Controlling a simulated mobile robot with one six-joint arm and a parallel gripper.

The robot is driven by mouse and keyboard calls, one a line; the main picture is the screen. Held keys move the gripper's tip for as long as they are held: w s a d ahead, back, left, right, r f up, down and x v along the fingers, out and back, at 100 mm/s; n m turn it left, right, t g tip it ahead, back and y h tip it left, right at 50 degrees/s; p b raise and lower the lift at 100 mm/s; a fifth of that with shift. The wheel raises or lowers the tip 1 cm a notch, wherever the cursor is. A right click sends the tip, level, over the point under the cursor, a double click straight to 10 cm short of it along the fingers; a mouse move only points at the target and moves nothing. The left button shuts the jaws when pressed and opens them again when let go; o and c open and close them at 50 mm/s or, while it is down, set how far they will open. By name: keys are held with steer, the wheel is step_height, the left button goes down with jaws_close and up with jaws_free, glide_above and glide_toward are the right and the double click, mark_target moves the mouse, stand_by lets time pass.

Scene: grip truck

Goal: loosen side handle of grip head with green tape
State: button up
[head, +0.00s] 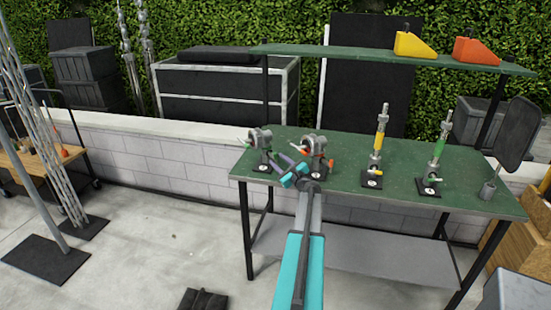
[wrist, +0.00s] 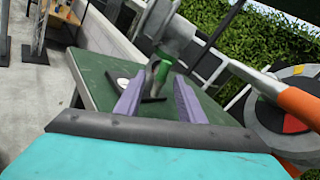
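The grip head with green tape (head: 260,139) stands upright on its dark base at the left end of the green table (head: 400,195). It also shows in the wrist view (wrist: 167,62), beyond my fingertips, with green on its post. My gripper (head: 283,160) is at the table's left part, just right of and in front of this grip head. In the wrist view its two purple fingers (wrist: 158,95) are apart, with the lower post seen in the gap. I cannot tell whether they touch it.
A second grip head with red tape (head: 317,147) stands close on the right; its orange handle (wrist: 298,103) looms near my gripper in the wrist view. Yellow-taped (head: 379,143) and green-taped (head: 438,148) pins stand farther right. A shelf (head: 350,57) spans above the table.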

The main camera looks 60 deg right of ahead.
mark_target(273, 156)
steer(key=shift+p+x, duration=0.35)
steer(key=shift+x, duration=1.15)
steer(key=shift+c, duration=0.5)
jaws_close()
